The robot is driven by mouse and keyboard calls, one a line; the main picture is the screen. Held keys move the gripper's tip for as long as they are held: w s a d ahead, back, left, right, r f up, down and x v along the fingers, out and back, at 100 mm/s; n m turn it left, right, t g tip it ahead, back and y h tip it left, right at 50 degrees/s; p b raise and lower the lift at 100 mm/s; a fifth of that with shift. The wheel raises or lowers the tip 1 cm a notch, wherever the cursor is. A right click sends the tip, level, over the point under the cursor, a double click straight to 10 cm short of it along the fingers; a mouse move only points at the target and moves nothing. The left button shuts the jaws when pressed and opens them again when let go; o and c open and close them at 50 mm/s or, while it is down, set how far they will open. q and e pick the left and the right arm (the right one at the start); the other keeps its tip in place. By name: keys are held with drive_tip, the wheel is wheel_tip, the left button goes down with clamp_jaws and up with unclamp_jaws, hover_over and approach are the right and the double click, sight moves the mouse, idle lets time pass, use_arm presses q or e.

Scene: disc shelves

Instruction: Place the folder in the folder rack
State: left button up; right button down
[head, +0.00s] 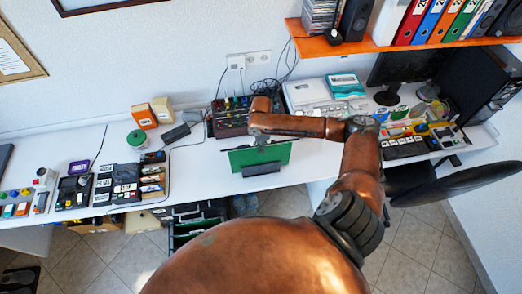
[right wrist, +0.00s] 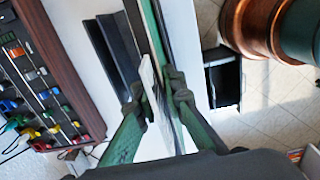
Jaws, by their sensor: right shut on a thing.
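The green folder (head: 258,156) is held upright over the front part of the white desk in the head view. My right gripper (head: 262,139) is shut on its upper edge. In the right wrist view the folder (right wrist: 150,80) shows edge-on, with pale pages between the two fingers (right wrist: 160,105). A black rack (head: 261,169) shows just below the folder in the head view, mostly hidden by it. Its dark upright panels (right wrist: 108,50) stand beside the folder in the right wrist view. I cannot tell whether the folder touches the rack. My left gripper is not in view.
A mixer-like device (head: 228,121) with knobs and cables stands behind the folder. An orange shelf (head: 370,43) with binders hangs at the upper right. A black chair (head: 455,184) is at the right. Desk space left of the folder (head: 205,165) is clear.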

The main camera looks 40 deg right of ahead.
drive_tip(key=shift+f, duration=1.25)
drive_tip(key=c, duration=2)
unclamp_jaws()
wheel_tip(320, 180, up, 12)
drive_tip(key=shift+r+b, duration=0.15)
drive_tip(key=shift+b, duration=0.4)
